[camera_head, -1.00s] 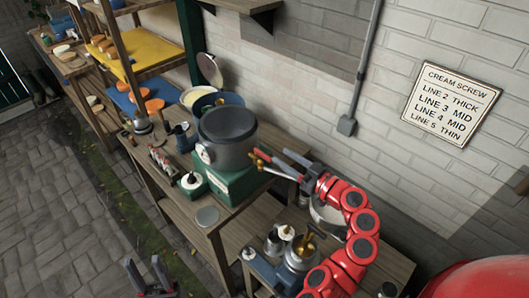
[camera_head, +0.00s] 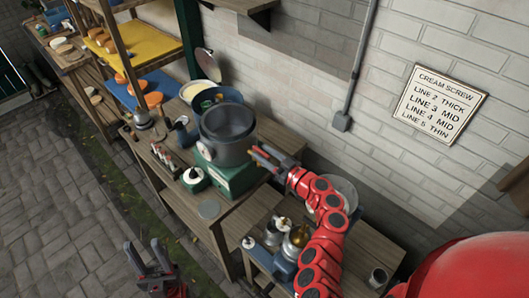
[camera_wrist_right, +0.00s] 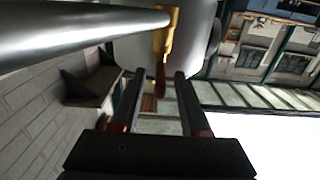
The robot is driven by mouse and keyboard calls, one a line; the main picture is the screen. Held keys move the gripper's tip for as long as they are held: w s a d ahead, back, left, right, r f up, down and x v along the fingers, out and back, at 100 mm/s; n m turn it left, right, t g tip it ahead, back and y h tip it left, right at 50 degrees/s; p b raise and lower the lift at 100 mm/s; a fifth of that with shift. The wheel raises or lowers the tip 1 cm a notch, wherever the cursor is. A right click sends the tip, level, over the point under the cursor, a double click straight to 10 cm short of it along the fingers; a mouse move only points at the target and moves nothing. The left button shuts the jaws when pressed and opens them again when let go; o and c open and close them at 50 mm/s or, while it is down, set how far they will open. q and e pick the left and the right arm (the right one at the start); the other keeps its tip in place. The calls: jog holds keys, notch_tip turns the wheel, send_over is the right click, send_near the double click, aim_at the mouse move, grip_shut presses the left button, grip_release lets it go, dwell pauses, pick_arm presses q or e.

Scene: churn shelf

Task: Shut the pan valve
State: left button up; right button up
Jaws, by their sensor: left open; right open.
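The grey pan (camera_head: 228,138) stands on a green base (camera_head: 232,178) on the wooden bench. Its brass valve (camera_wrist_right: 166,32) shows in the right wrist view, on the end of a silver pipe (camera_wrist_right: 80,32), with a dark red lever (camera_wrist_right: 160,80) pointing toward my fingers. My right gripper (camera_wrist_right: 156,78) is open, and the lever's end appears between its fingertips; I cannot tell whether they touch it. In the head view my right gripper (camera_head: 262,154) is beside the pan's right side and hides much of the valve. My left gripper (camera_head: 143,247) is open and empty, low over the paving.
A white-lidded green pot (camera_head: 195,180) and small bottles (camera_head: 162,155) stand on the bench front. A cream-filled bowl (camera_head: 197,92) is behind the pan. Metal vessels (camera_head: 285,238) stand on a lower bench near my right arm. The brick wall (camera_head: 300,75) is close behind.

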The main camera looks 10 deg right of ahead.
jog(key=shift+c, duration=0.3)
grip_shut()
